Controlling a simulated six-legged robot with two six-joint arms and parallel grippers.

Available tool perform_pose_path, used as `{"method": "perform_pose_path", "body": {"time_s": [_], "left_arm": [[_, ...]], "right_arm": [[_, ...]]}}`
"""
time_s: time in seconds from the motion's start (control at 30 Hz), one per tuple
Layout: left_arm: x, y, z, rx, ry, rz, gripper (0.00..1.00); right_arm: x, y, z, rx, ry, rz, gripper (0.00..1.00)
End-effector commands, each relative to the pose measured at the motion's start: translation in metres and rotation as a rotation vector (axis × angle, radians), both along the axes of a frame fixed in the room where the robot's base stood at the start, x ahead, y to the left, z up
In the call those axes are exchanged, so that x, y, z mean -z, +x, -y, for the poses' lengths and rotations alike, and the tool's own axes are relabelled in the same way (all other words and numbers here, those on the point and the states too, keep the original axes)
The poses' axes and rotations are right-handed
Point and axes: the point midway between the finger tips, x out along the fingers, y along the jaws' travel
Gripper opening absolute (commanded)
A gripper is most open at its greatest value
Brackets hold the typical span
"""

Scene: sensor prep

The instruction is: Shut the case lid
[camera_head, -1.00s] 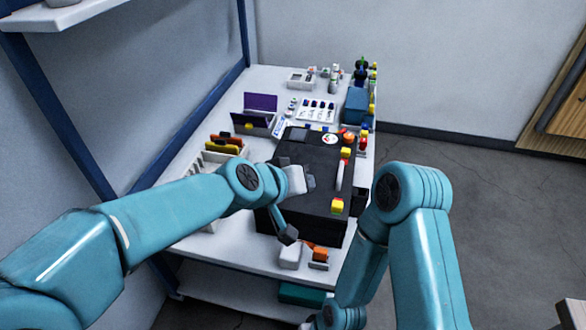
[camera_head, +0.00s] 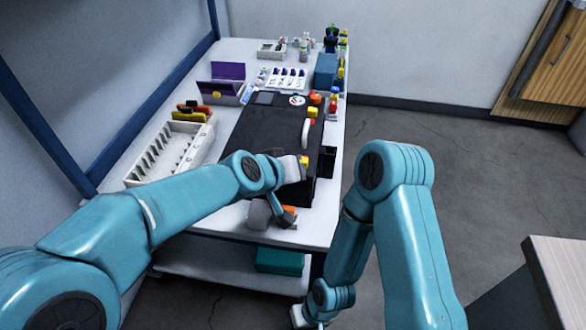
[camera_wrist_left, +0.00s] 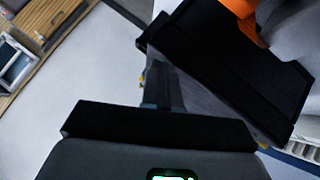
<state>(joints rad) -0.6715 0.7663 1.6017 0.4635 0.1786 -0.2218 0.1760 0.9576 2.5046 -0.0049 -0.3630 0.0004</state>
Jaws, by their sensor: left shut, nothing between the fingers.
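The black case (camera_head: 262,132) lies on the white table in the head view. Its dark top looks flat and down, with a white handle (camera_head: 306,132) and yellow latches along its right side. My left forearm and wrist cover its near part, so I cannot tell whether the lid edge is fully seated. My left gripper (camera_head: 284,215) is shut and empty, pointing down by the case's near end. In the left wrist view its dark fingers (camera_wrist_left: 161,85) show together at the middle, beside a large black surface (camera_wrist_left: 235,65).
A white slotted rack (camera_head: 165,150) stands left of the case. A purple-lidded box (camera_head: 226,84) and a white tray (camera_head: 286,80) of small parts lie beyond it. A pale block (camera_head: 258,214) and an orange part (camera_head: 289,210) sit at the near edge. The floor on the right is clear.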

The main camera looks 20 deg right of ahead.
Motion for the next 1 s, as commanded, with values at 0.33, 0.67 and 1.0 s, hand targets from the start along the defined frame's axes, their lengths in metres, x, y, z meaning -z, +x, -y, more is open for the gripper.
{"method": "perform_pose_path", "body": {"time_s": [0.33, 0.67, 1.0], "left_arm": [[0.007, -0.003, 0.002, 0.000, 0.001, -0.002, 0.00], [0.008, -0.006, 0.003, 0.002, 0.003, -0.005, 0.00], [-0.037, -0.030, -0.041, -0.002, -0.002, 0.004, 0.00]], "right_arm": [[0.005, 0.000, 0.000, 0.000, 0.000, 0.000, 0.43], [0.005, 0.000, 0.000, 0.000, 0.000, 0.000, 0.43], [-0.002, 0.000, 0.000, 0.000, 0.000, 0.000, 0.43]]}}
